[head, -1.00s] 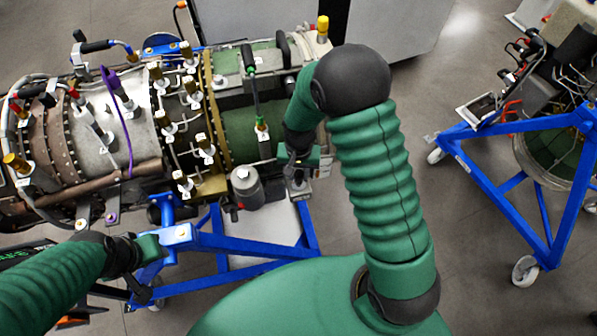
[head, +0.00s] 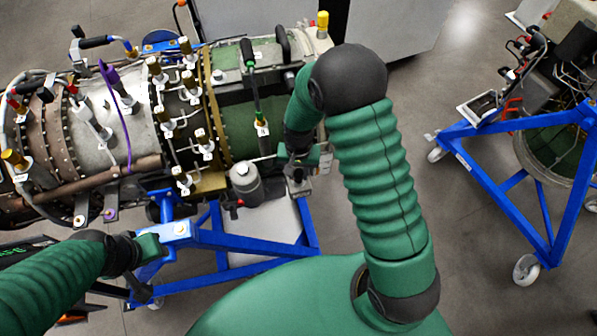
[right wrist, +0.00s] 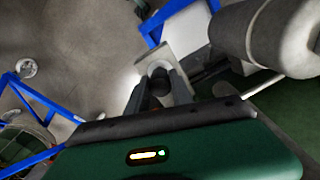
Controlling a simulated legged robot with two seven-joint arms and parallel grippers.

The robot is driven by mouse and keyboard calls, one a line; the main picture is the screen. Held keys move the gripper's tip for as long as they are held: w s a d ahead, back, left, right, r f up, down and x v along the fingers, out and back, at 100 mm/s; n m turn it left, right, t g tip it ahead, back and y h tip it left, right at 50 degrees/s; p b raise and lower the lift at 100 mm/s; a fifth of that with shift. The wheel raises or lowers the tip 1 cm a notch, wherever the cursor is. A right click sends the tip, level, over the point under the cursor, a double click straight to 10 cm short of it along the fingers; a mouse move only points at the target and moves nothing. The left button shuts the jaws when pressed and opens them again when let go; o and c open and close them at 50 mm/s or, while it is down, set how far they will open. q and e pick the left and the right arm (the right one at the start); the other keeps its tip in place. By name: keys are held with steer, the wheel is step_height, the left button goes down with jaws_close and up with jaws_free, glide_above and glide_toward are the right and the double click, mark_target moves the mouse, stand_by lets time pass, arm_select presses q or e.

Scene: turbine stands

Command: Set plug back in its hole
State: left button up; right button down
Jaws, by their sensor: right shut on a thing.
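The turbine (head: 130,110) lies across the left half of the head view on a blue stand (head: 230,240). My right gripper (head: 297,178) points down at the turbine's near right side, beside a grey cylinder (head: 245,183). In the right wrist view, its fingers (right wrist: 158,92) are shut on a dark thing, probably the plug (right wrist: 158,80). The held end lies at or over a pale grey block (right wrist: 168,62) with a round opening. I cannot tell whether it is seated. My left gripper (head: 143,285) hangs low at the left by the stand; its jaws are unclear.
Several gold-capped fittings, cables and a purple strap (head: 120,100) stand out from the turbine. A grey cabinet (head: 400,25) is behind it. A second blue stand (head: 520,200) with an engine is at the right, with open floor between.

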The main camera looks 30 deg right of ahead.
steer(key=shift+s+a+f, duration=0.1)
steer(key=shift+s+f, duration=0.15)
steer(key=shift+f, duration=0.2)
steer(key=c, duration=1.4)
jaws_free()
steer(key=o, duration=0.4)
steer(key=shift+w, duration=0.3)
steer(key=shift+c, duration=0.2)
steer(key=shift+o, duration=0.8)
steer(key=shift+s+r, duration=0.1)
step_height(320, 180, up, 7)
steer(key=p, duration=0.6)
